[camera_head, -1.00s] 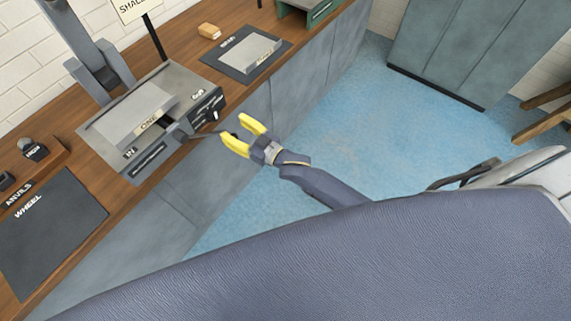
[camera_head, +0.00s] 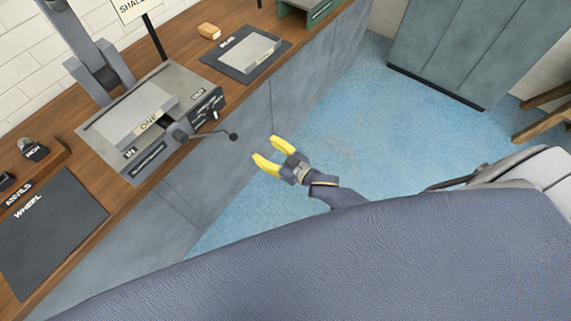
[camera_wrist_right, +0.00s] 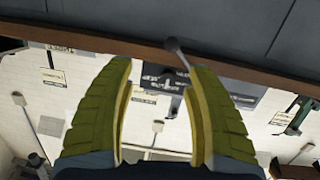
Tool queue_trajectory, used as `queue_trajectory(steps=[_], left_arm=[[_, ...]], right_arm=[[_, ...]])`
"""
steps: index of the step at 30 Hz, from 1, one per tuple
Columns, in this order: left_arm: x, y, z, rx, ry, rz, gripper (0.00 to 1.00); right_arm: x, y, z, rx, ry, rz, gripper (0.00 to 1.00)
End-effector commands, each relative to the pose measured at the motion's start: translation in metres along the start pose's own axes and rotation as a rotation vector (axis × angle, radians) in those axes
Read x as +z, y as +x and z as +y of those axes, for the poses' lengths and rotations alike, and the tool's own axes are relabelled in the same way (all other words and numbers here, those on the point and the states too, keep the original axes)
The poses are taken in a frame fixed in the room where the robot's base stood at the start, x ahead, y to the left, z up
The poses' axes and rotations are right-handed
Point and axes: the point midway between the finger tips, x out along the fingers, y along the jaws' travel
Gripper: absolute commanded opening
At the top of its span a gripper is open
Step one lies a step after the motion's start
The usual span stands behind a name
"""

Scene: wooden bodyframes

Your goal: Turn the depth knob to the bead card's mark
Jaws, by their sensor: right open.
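A grey metal machine (camera_head: 150,112) stands on the wooden bench, with a plate marked "ONE" on top. A crank with a dark ball end (camera_head: 233,137) sticks out from its front. A small dark knob with a light pointer (camera_head: 213,115) sits on the front panel; I cannot tell for sure that it is the depth knob. A card on a post (camera_head: 135,8) reads "SHAL", cut off by the picture's top edge. My right gripper (camera_head: 267,149) is open and empty, right of the crank and apart from it. The crank's end (camera_wrist_right: 172,44) shows beyond my fingers in the wrist view. My left gripper is not seen.
A dark mat marked "WHEEL" (camera_head: 50,235) lies at the bench's left end. A dark tray with a grey plate (camera_head: 250,52) and a tan block (camera_head: 209,31) lie further back. Blue floor (camera_head: 350,130) is open beside the bench. A green cabinet (camera_head: 470,50) stands beyond.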

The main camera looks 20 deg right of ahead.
Motion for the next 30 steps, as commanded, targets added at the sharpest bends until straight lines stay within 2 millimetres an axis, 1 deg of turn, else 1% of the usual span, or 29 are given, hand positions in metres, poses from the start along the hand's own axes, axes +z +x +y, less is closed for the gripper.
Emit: queue_trajectory(steps=[1, 3, 12, 18, 24, 30], left_arm=[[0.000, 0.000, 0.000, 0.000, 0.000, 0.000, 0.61], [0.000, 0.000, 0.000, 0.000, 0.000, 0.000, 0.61], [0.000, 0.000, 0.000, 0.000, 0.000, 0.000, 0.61], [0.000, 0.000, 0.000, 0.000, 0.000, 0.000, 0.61], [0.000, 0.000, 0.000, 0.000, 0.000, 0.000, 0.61], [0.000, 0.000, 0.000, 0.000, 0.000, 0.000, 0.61]], right_arm=[[0.009, 0.000, 0.003, 0.007, -0.008, -0.017, 0.55], [0.020, -0.001, 0.006, 0.015, -0.020, -0.039, 0.55], [0.068, -0.005, 0.021, 0.050, -0.068, -0.133, 0.55], [0.096, -0.010, 0.030, 0.070, -0.097, -0.189, 0.55], [0.117, -0.015, 0.036, 0.084, -0.116, -0.230, 0.55], [0.129, -0.018, 0.039, 0.091, -0.123, -0.251, 0.55]])
